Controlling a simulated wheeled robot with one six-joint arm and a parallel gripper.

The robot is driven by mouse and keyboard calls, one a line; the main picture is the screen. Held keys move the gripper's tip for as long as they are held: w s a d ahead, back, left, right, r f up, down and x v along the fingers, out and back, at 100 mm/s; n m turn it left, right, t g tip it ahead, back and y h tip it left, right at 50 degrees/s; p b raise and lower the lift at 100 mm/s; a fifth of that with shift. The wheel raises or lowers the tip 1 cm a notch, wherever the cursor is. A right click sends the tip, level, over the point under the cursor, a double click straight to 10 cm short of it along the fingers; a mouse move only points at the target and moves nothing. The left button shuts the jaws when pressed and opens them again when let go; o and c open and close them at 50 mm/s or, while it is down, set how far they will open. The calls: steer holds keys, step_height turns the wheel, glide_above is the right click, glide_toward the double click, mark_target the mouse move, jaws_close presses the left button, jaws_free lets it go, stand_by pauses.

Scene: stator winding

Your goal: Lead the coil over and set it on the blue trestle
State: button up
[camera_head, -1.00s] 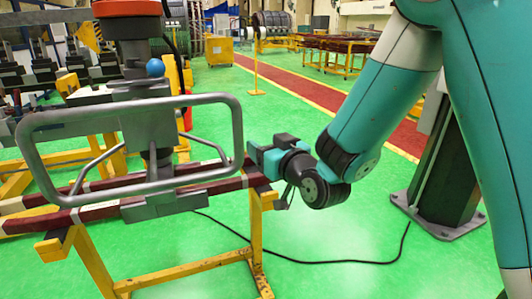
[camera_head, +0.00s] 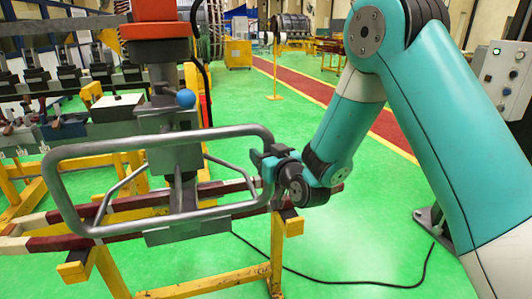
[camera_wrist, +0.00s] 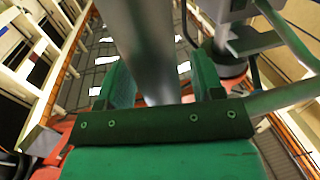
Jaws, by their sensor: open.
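The coil (camera_head: 55,241) shows as long dark red bars with pale bands, below a hanging grey lifting tool (camera_head: 174,160). The tool has a looped grey handle (camera_head: 160,136). My gripper (camera_head: 262,160) is at the handle's right end. In the wrist view, its green jaws (camera_wrist: 162,78) stand open on either side of a grey handle bar (camera_wrist: 145,45). A yellow trestle (camera_head: 205,284) stands under the coil; I cannot tell if the coil rests on it. I see no blue trestle in these views.
A dark machine row (camera_head: 100,80) and yellow frames stand at the left. A black cable (camera_head: 340,284) crosses the green floor at the right. A red walkway (camera_head: 310,85) runs behind my arm. A grey control box (camera_head: 503,78) is at the right edge.

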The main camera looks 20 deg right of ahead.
steer(key=shift+w+a, duration=0.1)
steer(key=shift+a, duration=0.05)
steer(key=shift+c, duration=0.8)
jaws_close()
stand_by(1.3)
